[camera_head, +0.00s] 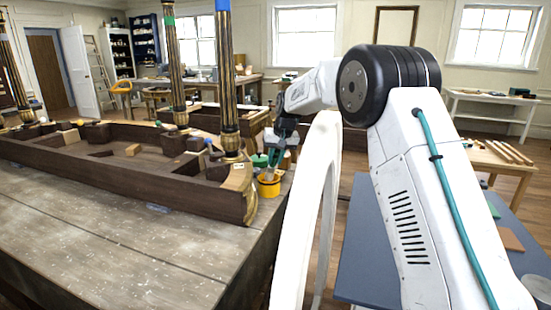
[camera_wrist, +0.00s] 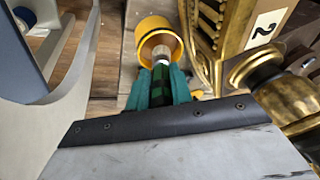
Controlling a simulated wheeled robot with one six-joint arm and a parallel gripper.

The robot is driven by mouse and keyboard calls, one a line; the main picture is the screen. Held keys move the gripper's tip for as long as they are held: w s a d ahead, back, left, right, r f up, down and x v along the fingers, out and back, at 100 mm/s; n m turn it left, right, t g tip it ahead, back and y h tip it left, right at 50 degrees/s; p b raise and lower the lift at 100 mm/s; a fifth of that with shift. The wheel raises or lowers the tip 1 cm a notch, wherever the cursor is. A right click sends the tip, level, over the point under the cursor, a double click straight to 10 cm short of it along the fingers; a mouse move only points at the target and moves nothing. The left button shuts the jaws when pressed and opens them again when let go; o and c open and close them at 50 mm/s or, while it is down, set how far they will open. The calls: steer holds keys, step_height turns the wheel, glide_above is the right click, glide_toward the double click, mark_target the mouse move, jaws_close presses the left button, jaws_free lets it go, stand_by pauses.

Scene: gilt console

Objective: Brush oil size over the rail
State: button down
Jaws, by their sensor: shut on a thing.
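My gripper (camera_wrist: 160,88) has teal fingers shut on the green and black handle of a brush (camera_wrist: 161,82). The brush points at the mouth of a yellow pot (camera_wrist: 140,28); its tip is at or inside the opening, and I cannot tell how deep. In the head view the yellow pot (camera_head: 268,186) stands near the bench's right end, with my gripper (camera_head: 277,152) just above it. The console's long dark wooden rail (camera_head: 110,172) lies along the bench, left of the pot. Its gilt end (camera_wrist: 208,45) is close on the right in the wrist view.
Tall dark and gilt legs (camera_head: 228,85) rise from the console frame. Several wooden blocks (camera_head: 133,150) lie inside it. The bench top (camera_head: 110,240) is bare in front. A blue-grey table (camera_head: 360,245) stands to the right, behind my arm.

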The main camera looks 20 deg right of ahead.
steer(key=shift+f, duration=0.7)
stand_by(1.4)
steer(key=shift+r, duration=3.55)
